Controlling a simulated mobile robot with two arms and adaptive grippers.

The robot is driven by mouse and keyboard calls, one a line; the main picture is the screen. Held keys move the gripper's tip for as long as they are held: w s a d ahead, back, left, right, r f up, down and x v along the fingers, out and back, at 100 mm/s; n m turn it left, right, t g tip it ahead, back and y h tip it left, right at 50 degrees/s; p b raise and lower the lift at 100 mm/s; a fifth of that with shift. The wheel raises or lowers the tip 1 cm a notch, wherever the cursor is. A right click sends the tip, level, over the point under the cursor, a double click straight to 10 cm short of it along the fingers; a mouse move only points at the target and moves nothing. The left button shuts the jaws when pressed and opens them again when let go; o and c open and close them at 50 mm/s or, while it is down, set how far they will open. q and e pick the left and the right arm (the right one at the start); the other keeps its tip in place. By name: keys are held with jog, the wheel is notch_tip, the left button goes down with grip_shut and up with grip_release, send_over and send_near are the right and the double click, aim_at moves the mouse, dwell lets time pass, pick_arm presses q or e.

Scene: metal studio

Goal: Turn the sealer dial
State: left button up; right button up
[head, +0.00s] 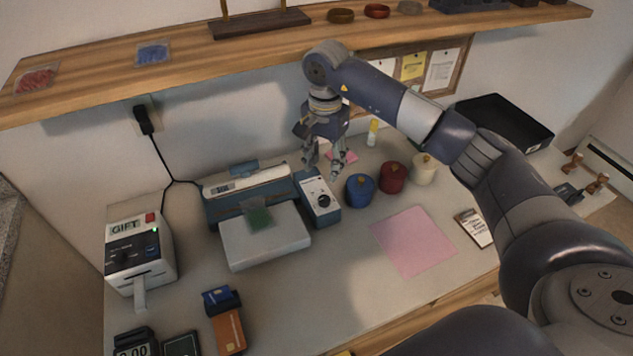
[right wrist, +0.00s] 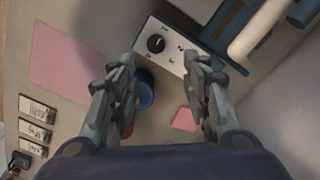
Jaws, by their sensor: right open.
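The sealer (head: 258,190) is a blue and white machine on the counter against the wall. Its control box (head: 312,186) at the right end carries a black round dial (head: 323,201) on a white top face. In the right wrist view the dial (right wrist: 156,43) shows with small marks around it, near the top of the picture. My right gripper (head: 323,170) is open and points down above and behind the control box, apart from the dial. In the right wrist view the open fingers (right wrist: 160,62) have nothing between them. My left gripper is not in view.
Blue (head: 360,190), red (head: 392,177) and cream (head: 424,168) lidded pots stand right of the control box. A pink sheet (head: 413,241) lies in front of them. A wooden shelf (head: 200,58) runs above the counter.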

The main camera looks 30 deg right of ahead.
jog(key=p, duration=0.2)
send_over(325, 198)
notch_tip(325, 198, down, 7)
jog(key=shift+r, duration=0.2)
notch_tip(325, 198, down, 2)
jog(key=shift+f, duration=0.8)
jog(key=shift+w, duration=0.1)
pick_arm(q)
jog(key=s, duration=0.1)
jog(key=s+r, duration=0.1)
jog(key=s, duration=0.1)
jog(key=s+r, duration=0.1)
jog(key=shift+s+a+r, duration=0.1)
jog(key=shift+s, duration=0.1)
pick_arm(e)
grip_shut()
